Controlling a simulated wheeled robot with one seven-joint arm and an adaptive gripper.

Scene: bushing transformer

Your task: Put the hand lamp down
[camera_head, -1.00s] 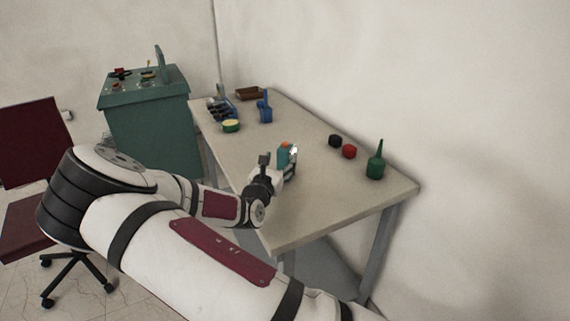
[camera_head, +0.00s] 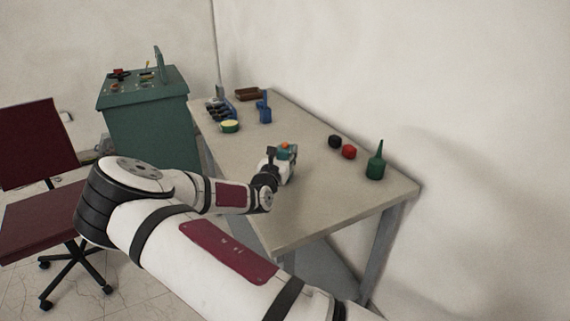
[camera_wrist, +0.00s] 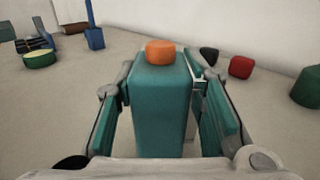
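The hand lamp (camera_wrist: 158,105) is a teal block with an orange knob on top. In the wrist view it stands upright between the two fingers of my gripper (camera_wrist: 160,92), whose tips sit close against its sides. My gripper appears shut on it. In the head view the lamp (camera_head: 287,152) shows only in part at my gripper (camera_head: 282,160), over the near-left part of the table (camera_head: 330,200). The lamp's underside is hidden, so I cannot tell whether it touches the table.
Black (camera_head: 335,141) and red (camera_head: 349,151) round items and a green bottle (camera_head: 375,165) stand to the right. A yellow-topped green tin (camera_head: 230,126), a blue item (camera_head: 265,110) and a brown tray (camera_head: 249,93) are farther back. The front right of the table is clear.

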